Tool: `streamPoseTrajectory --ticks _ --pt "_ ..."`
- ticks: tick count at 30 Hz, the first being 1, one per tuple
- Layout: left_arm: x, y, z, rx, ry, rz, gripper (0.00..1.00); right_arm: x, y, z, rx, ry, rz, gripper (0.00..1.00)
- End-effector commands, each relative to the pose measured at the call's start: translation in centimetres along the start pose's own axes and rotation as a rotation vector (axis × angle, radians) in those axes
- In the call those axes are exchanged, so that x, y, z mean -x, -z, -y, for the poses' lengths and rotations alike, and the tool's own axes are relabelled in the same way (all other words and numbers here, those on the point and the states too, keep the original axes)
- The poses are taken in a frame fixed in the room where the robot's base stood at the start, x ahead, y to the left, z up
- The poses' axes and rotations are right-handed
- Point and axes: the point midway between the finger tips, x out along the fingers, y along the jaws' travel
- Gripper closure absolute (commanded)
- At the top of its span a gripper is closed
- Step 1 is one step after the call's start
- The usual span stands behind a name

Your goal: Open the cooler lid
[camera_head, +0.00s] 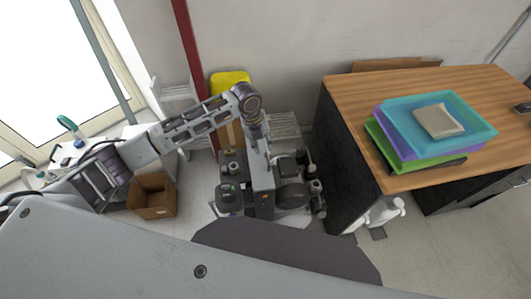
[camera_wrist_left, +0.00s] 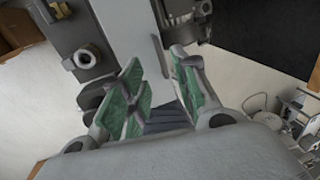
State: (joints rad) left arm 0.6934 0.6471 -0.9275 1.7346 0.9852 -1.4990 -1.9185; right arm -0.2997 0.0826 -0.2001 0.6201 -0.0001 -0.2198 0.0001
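I cannot identify a cooler or its lid for certain in either view. In the head view, a grey and black compressor unit (camera_head: 291,193) stands on the floor left of the desk. My left arm comes in from the left, bends, and its wrist points down over this unit; the fingertips are hard to make out there. In the left wrist view, my left gripper (camera_wrist_left: 157,58) has its green-padded fingers apart, with nothing visible held between them. Grey machine parts with a round fitting (camera_wrist_left: 84,57) lie beyond the fingers. My right gripper is not in view.
A yellow object (camera_head: 230,82) stands against the wall behind my arm. An open cardboard box (camera_head: 153,195) sits on the floor at left. At right is a wooden-topped desk (camera_head: 350,94) with stacked coloured trays (camera_head: 475,128). Floor shows between box and unit.

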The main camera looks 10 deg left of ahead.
Motion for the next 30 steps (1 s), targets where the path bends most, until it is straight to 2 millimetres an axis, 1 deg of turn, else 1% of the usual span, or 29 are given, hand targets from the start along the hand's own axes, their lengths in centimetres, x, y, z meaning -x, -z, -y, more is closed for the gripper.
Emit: streamPoseTrajectory --ticks 1,9,15,21,29,30 --pt "-0.7 0.1 0.0 0.0 -0.001 -0.002 0.7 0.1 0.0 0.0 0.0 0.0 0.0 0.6" --pt "-4.2 0.1 0.0 0.0 -0.001 -0.001 0.7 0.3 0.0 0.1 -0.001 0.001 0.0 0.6" --pt "-6.1 0.0 0.0 0.0 0.0 0.0 0.7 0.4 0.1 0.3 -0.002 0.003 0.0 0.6" --pt "-6.8 0.0 0.0 0.0 -0.001 0.001 0.7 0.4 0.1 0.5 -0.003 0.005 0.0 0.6" --pt "-6.9 0.0 -0.1 0.0 0.0 0.001 0.7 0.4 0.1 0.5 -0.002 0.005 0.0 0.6" --pt "-6.9 0.0 -0.1 0.0 0.0 0.001 0.74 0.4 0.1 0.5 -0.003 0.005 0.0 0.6"
